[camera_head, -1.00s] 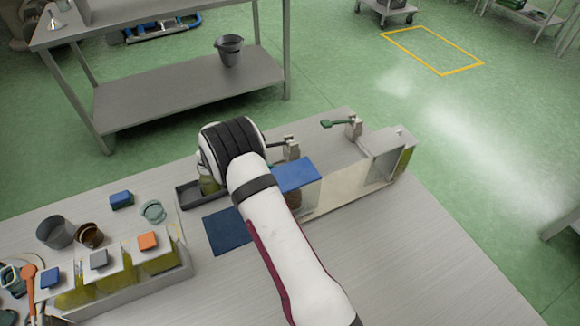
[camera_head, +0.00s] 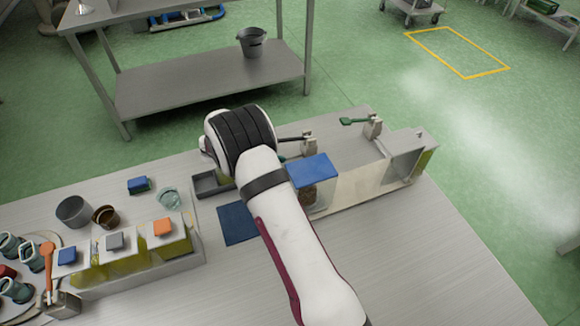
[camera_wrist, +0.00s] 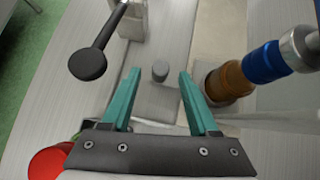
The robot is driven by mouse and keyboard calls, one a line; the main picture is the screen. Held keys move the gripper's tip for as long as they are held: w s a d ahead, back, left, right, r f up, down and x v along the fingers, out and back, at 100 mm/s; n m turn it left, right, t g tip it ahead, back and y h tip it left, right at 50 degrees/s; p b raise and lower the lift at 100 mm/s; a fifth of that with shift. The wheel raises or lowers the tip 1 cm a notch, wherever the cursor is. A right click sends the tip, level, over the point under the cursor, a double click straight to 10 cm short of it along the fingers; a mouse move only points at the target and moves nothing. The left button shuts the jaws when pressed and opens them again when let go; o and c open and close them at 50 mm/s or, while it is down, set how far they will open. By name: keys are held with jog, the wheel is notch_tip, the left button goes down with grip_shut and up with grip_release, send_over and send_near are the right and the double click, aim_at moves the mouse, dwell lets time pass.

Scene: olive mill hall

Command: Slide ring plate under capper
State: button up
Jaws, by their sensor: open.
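In the wrist view my gripper (camera_wrist: 159,73) is open, its two teal fingers on either side of a small grey knob (camera_wrist: 160,71). The knob stands at the far edge of a flat grey plate (camera_wrist: 155,103), perhaps the ring plate; I cannot tell whether the fingers touch the knob. To the right is a brown and blue cylinder (camera_wrist: 265,62) with a silver end, possibly part of the capper. A lever with a round black knob (camera_wrist: 87,64) is at upper left. In the head view my arm hides the gripper and plate beside the bench station (camera_head: 355,190).
A dark blue mat (camera_head: 238,222) and grey tray (camera_head: 206,185) lie close to my arm. The bench's front right is clear.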

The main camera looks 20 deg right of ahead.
jog(key=v, duration=1.2)
jog(key=shift+a, duration=0.2)
